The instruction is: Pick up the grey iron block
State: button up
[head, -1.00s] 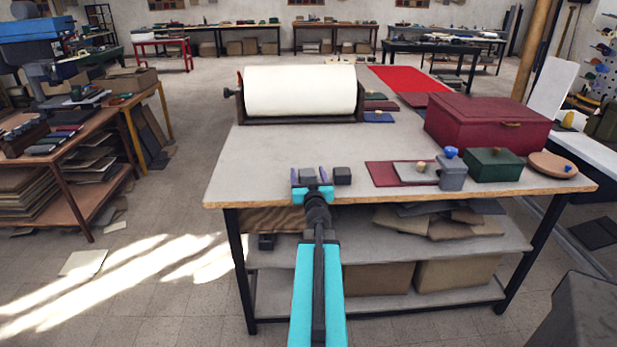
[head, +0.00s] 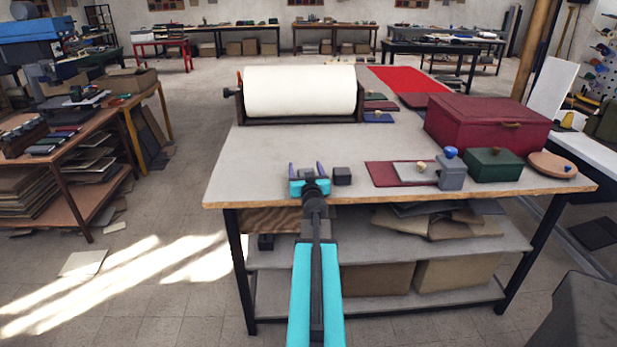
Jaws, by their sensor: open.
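My gripper (head: 306,170) is open over the near left edge of the grey-topped workbench (head: 270,160). Its two purple fingertips point away from me. A small dark grey block (head: 308,172) shows between the fingers, partly hidden by the gripper's cyan front; I cannot tell whether the fingers touch it. A second small dark grey block (head: 342,176) sits on the bench just right of the gripper, apart from it. Which of these is the iron one does not show.
To the right are a dark red sheet (head: 381,175), a grey block with a blue knob (head: 452,174), a green box (head: 494,165) and a large red box (head: 487,127). A white roller (head: 300,92) stands at the back. The bench between is clear.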

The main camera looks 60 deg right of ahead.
jog(key=shift+w+d, duration=0.25)
jog(key=shift+d, duration=0.1)
jog(key=shift+c, duration=0.2)
jog(key=shift+r, duration=0.1)
grip_shut()
